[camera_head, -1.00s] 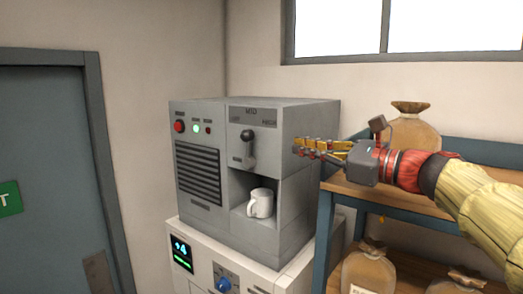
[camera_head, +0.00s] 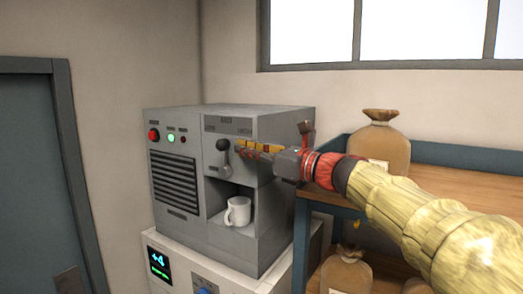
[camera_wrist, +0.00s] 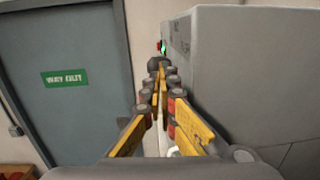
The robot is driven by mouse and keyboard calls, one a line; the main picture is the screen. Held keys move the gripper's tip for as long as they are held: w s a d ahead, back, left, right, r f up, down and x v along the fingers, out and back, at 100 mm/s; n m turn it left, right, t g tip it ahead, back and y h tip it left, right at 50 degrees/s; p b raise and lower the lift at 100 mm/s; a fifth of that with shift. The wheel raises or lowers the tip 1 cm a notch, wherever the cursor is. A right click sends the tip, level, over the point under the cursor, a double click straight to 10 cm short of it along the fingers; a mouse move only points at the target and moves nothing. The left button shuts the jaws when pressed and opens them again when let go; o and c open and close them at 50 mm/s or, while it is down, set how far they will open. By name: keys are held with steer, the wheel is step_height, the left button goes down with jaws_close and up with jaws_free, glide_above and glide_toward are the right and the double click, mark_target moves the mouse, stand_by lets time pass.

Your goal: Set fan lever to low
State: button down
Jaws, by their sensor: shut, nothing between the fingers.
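The lever (camera_head: 224,147) is on the upper right front of a grey machine (camera_head: 285,150). It has a dark round knob at its top, with its shaft running down from it. My gripper (camera_head: 239,147) is shut and empty. It reaches in from the right, its fingertips close beside the knob; I cannot tell whether they touch it. In the wrist view my gripper (camera_wrist: 157,75) points along the machine's front, with a dark rounded shape, probably the knob (camera_wrist: 154,63), just beyond the tips. The lever's markings are too small to read.
A white mug (camera_head: 238,211) stands in the machine's recess below the lever. A white cabinet (camera_head: 180,262) with a small screen is under the machine. A shelf (camera_head: 455,180) with brown sacks (camera_head: 384,140) stands at right, under my arm. A grey door (camera_head: 30,180) is at left.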

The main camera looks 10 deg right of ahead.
mark_target(227, 144)
steer(key=shift+x, duration=1.35)
steer(key=shift+r+p, duration=0.2)
steer(key=shift+p, duration=0.35)
steer(key=shift+a+r+p, duration=0.1)
steer(key=shift+p, duration=0.25)
steer(key=shift+w, duration=0.1)
